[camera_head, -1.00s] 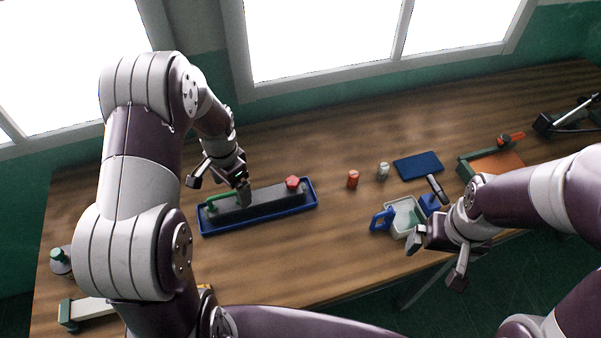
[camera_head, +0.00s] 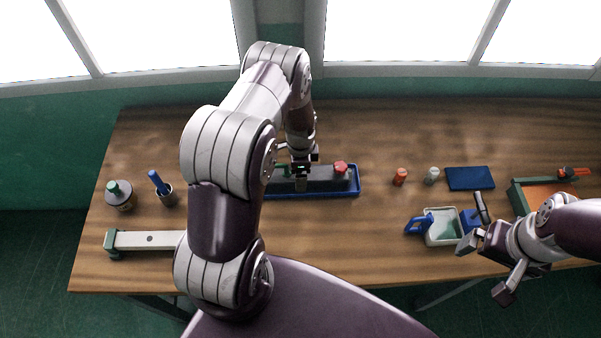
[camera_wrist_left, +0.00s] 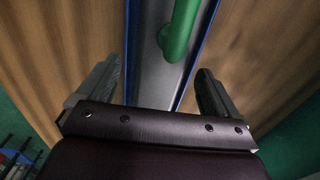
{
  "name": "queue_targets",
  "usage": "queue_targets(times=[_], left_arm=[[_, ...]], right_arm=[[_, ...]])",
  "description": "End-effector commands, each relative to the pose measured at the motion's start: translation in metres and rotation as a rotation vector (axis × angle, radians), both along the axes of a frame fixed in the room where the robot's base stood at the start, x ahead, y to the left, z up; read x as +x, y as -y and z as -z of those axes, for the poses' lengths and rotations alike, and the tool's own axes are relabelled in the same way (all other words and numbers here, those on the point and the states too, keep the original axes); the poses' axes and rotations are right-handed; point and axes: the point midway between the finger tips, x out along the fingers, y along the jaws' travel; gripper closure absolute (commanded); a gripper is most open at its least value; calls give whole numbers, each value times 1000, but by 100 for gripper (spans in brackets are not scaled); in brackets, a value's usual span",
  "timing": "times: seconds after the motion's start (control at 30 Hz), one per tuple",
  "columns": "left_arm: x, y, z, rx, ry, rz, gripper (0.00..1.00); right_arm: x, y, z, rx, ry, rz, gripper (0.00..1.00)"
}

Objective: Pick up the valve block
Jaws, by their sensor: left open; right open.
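The valve block, a long dark grey block (camera_head: 320,178), lies in a shallow blue-rimmed tray (camera_head: 357,190). It has a red knob (camera_head: 340,167) near its right end and a green handle (camera_head: 281,169) toward its left. My left gripper (camera_head: 301,176) is open above the left part of the block, and my forearm hides the tray's left end. In the left wrist view the open fingers (camera_wrist_left: 160,92) stand either side of the grey block (camera_wrist_left: 150,75), with the green handle (camera_wrist_left: 181,30) ahead; contact cannot be told. My right gripper (camera_head: 490,267) is open and empty at the right.
A red cylinder (camera_head: 400,176), a pale cylinder (camera_head: 432,175) and a blue pad (camera_head: 470,178) are right of the tray. A white bin (camera_head: 441,228) is beside my right gripper.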

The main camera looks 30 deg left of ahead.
Motion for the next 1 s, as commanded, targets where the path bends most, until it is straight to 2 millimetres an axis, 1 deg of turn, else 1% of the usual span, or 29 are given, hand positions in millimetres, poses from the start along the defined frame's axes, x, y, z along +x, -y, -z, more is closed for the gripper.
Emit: queue_targets(times=[0.1,0.3,0.37,0.4,0.47,0.5,0.53,0.57,0.87,0.97,1.0], left_arm=[[0,0,11,0,0,0,6],[1,0,13,0,2,0,6],[1,0,13,0,2,0,26],[1,0,13,0,2,0,39],[1,0,13,0,2,0,58],[1,0,13,0,2,0,72],[1,0,13,0,2,0,81],[1,0,13,0,2,0,88],[2,0,9,0,4,-1,88],[3,0,1,1,6,-1,88],[3,-1,-5,2,7,-1,88]], right_arm=[[0,0,-3,0,-1,0,1],[0,0,-2,0,-2,0,1],[0,0,-2,0,-2,0,1],[0,0,-2,0,-2,0,1],[0,0,-2,0,-2,0,1],[0,0,-2,0,-2,0,1],[0,0,-2,0,-2,0,1],[0,0,-2,0,-1,0,1],[0,0,0,0,-1,0,1],[0,0,4,0,-1,0,1],[0,0,7,0,-1,0,1]])
